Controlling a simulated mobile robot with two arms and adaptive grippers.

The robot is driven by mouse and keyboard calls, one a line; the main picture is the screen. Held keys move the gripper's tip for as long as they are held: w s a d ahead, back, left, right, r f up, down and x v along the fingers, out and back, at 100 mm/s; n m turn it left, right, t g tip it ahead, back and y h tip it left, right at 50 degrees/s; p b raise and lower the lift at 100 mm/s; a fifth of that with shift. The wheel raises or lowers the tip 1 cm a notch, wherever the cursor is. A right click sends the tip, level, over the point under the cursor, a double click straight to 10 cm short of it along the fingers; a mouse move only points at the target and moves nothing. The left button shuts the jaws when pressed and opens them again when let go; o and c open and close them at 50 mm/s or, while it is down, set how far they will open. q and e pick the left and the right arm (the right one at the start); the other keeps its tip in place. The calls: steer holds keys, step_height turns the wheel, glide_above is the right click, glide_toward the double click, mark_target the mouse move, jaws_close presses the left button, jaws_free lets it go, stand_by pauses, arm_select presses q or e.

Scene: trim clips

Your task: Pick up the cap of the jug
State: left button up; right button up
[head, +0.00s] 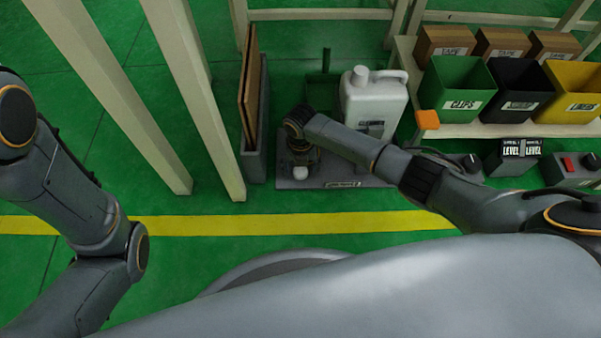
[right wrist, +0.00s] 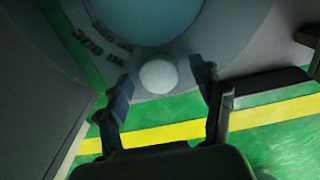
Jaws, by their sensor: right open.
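A white jug (head: 372,103) with a handle stands upright on a grey base plate (head: 348,182), with a white top piece (head: 361,76) on its neck. A small white round piece, which looks like a cap, (head: 300,173) is at the plate's left part, just below my right gripper (head: 303,161). In the right wrist view this round piece (right wrist: 158,76) lies ahead of and between the spread fingers of the right gripper (right wrist: 160,92), apparently not touched by either. The right gripper is open and empty. My left arm shows at the left, but its gripper is outside the picture.
A grey upright bin (head: 255,135) with brown boards stands left of the plate. A shelf with green (head: 458,88), black (head: 518,90) and yellow (head: 574,92) bins is at the right. Pale posts (head: 195,90) stand at the left. The floor near the yellow line (head: 270,224) is clear.

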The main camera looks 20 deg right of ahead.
steer(key=c, duration=0.8)
steer(key=shift+c, duration=0.2)
steer(key=shift+r, duration=0.15)
